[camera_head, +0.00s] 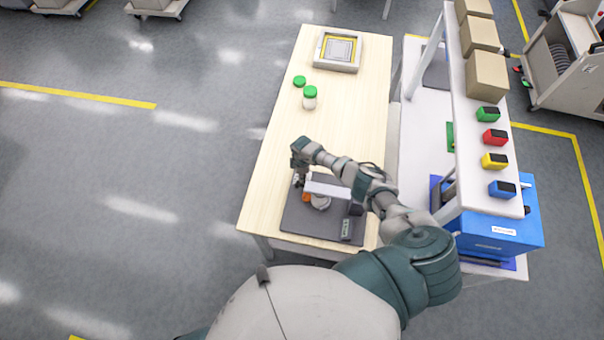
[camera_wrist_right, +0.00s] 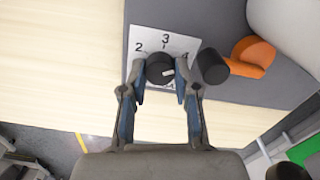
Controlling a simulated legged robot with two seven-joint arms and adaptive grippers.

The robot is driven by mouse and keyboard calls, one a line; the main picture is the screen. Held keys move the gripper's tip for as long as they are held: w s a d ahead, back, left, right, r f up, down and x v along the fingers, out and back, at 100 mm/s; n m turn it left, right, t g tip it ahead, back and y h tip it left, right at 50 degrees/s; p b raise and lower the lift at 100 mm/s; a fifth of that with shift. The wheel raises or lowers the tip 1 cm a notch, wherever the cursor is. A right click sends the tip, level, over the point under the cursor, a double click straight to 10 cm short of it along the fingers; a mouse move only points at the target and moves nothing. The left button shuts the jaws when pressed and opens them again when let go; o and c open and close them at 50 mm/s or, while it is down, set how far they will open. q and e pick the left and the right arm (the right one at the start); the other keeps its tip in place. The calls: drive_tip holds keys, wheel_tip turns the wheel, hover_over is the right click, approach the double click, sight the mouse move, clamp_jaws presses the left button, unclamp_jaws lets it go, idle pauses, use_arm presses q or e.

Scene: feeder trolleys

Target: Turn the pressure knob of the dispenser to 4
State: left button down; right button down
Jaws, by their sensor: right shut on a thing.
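The dispenser (camera_head: 328,189) stands on a dark grey base plate (camera_head: 300,222) at the near end of the wooden table. In the right wrist view its black pressure knob (camera_wrist_right: 158,67) sits on a white dial plate (camera_wrist_right: 148,38) printed with 2, 3 and 4. A white mark on the knob points to the right, on the side of the 4; its exact alignment is hard to tell. My right gripper (camera_wrist_right: 160,75) has its fingers on both sides of the knob and is shut on it. In the head view the right gripper (camera_head: 299,180) hides the knob. My left gripper is out of view.
A second black cylinder (camera_wrist_right: 213,66) and an orange part (camera_wrist_right: 252,57) are close to the right finger. A green-capped jar (camera_head: 310,98), a green lid (camera_head: 299,81) and a framed tray (camera_head: 338,50) are farther up the table (camera_head: 275,150). A shelf unit (camera_head: 470,120) stands at right.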

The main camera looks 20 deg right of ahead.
drive_tip(key=shift+w+r, duration=0.25)
drive_tip(key=shift+w, duration=0.05)
drive_tip(key=c, duration=1)
unclamp_jaws()
drive_tip(key=shift+o, duration=0.7)
drive_tip(key=shift+s+f, duration=0.1)
drive_tip(key=shift+f, duration=0.1)
drive_tip(key=shift+d+r, duration=0.1)
drive_tip(key=shift+r, duration=3.85)
